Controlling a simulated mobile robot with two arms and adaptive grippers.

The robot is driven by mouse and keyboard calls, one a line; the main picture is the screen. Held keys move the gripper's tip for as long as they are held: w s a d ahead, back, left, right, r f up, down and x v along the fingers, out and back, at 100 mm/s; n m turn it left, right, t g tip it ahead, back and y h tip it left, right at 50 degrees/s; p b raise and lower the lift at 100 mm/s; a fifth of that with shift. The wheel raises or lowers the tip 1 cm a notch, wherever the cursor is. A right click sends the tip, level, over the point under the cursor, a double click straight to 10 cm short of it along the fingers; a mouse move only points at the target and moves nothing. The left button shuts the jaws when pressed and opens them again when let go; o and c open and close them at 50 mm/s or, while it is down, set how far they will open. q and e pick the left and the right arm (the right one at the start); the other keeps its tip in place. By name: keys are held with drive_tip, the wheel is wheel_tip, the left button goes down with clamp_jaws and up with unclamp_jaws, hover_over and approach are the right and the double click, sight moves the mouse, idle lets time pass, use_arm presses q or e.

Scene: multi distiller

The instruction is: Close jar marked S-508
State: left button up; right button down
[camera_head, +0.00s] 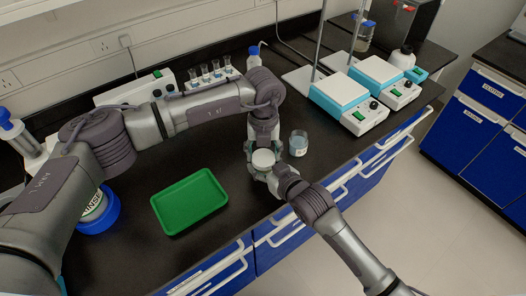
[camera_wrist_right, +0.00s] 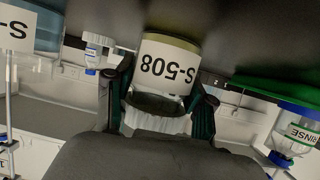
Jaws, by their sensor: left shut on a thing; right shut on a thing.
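A jar marked S-508 (camera_wrist_right: 168,66) shows upside down in the right wrist view, its label facing the camera. A white ribbed lid (camera_wrist_right: 156,122) is close by its mouth, between the fingers of my right gripper (camera_wrist_right: 162,98). A dark band separates lid and label; I cannot tell whether they touch. In the head view the round white lid top (camera_head: 263,158) lies between my two grippers. My left gripper (camera_head: 256,150) is shut at the jar from the far side. My right gripper (camera_head: 262,171) is shut on the lid from the near side. The fingers hide most of the jar.
A glass beaker (camera_head: 299,144) stands just right of the grippers. A green tray (camera_head: 190,202) lies to the left, by a blue-based rinse bottle (camera_head: 98,215). Hotplate stirrers (camera_head: 350,100) and a vial rack (camera_head: 212,78) stand behind. The bench's front edge is close.

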use_arm(q)
drive_tip(key=o, duration=0.8)
drive_tip(key=shift+c, duration=0.2)
drive_tip(key=shift+r, duration=0.2)
drive_tip(key=shift+r, duration=2.1)
drive_tip(key=shift+n, duration=0.3)
drive_tip(key=shift+c, duration=0.3)
